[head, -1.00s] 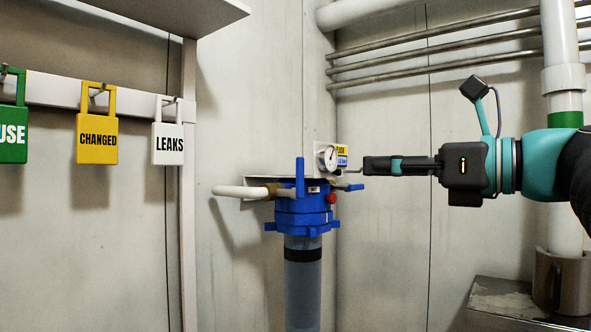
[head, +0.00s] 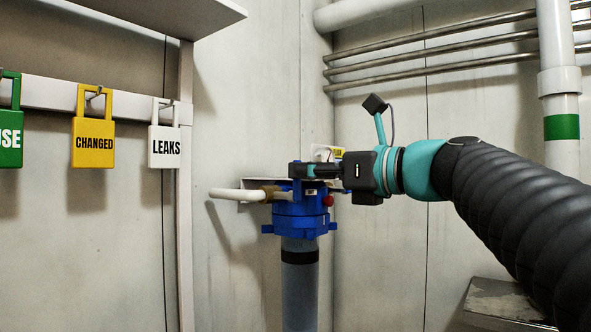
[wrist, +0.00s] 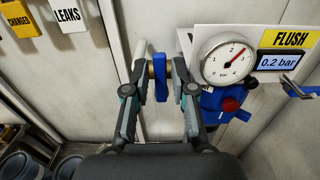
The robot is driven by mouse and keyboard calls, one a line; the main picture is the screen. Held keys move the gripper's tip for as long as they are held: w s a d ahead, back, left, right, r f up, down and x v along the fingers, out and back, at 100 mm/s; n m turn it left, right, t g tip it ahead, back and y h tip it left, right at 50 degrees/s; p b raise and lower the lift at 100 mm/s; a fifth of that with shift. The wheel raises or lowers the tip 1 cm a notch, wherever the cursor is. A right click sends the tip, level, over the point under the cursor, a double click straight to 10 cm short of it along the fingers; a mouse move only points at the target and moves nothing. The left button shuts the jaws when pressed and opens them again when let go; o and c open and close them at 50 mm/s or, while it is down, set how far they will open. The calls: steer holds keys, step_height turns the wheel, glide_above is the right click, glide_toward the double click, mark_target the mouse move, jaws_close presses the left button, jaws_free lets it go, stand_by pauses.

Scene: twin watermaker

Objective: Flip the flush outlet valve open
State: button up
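A blue lever (wrist: 161,78) stands upright between my gripper's two fingers in the wrist view, with a brass part beside it. My gripper (wrist: 160,70) is open around this lever, with its fingers apart. In the head view my gripper (head: 300,171) is over the top of the blue filter housing (head: 300,208) and hides most of the lever. A second blue lever (wrist: 298,88) sticks out at the right edge of the wrist view, below the yellow FLUSH label (wrist: 290,39). I cannot tell which lever is the flush outlet valve.
A round gauge (wrist: 228,58) and a 0.2 bar display (wrist: 279,62) sit close right of my fingers. A red knob (head: 328,201) is on the housing. A white pipe (head: 236,194) runs left. Padlock-shaped tags (head: 93,128) hang farther left.

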steer(key=shift+w+a, duration=0.4)
steer(key=shift+a, duration=0.1)
jaws_close()
steer(key=shift+s, duration=0.1)
steer(key=s+a+f+n+b, duration=0.2)
steer(key=n+b, duration=1)
steer(key=n, duration=0.6)
steer(key=shift+s+a+f, duration=0.35)
steer(key=shift+s+f, duration=0.25)
steer(key=shift+f, duration=0.65)
